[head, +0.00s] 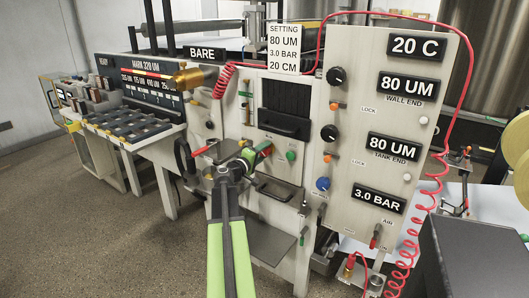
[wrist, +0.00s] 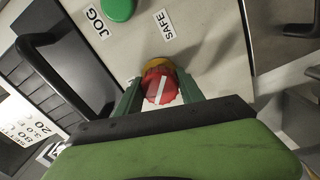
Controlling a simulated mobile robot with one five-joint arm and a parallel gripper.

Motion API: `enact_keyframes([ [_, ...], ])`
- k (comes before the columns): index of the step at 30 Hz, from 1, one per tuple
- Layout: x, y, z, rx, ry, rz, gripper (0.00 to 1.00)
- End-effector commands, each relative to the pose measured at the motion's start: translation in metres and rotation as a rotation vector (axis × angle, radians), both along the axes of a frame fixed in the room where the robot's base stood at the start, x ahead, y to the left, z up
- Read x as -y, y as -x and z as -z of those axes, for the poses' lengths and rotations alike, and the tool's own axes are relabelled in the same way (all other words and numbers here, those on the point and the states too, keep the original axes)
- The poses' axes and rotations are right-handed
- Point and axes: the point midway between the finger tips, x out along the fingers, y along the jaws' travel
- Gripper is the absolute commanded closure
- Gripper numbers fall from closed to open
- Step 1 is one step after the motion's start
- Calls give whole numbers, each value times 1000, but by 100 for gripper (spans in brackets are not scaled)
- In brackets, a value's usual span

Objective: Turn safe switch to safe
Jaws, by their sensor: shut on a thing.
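The safe switch is a red round knob (wrist: 158,88) with a white line, on a yellow base (wrist: 158,64). The JOG label (wrist: 97,23) is at the upper left. My gripper (wrist: 160,92) has one green finger on each side of the knob and is shut on it. In the head view my gripper (head: 252,157) is at the machine's front panel, and only a bit of the red knob (head: 265,149) shows beyond it.
A green button (wrist: 118,8) is above JOG. A black handle (wrist: 50,60) is at the left in the wrist view. In the head view, a drawer handle (head: 284,124), a panel of knobs and readouts (head: 390,120), and a coiled red hose (head: 425,210) are nearby. Floor (head: 80,240) is clear at lower left.

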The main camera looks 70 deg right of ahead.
Motion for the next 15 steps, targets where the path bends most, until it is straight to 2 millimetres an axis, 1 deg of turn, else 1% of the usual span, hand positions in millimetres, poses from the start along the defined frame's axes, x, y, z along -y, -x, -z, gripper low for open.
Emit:
enact_keyframes([
  [15,-1,1,1,-448,-121,2,96],
])
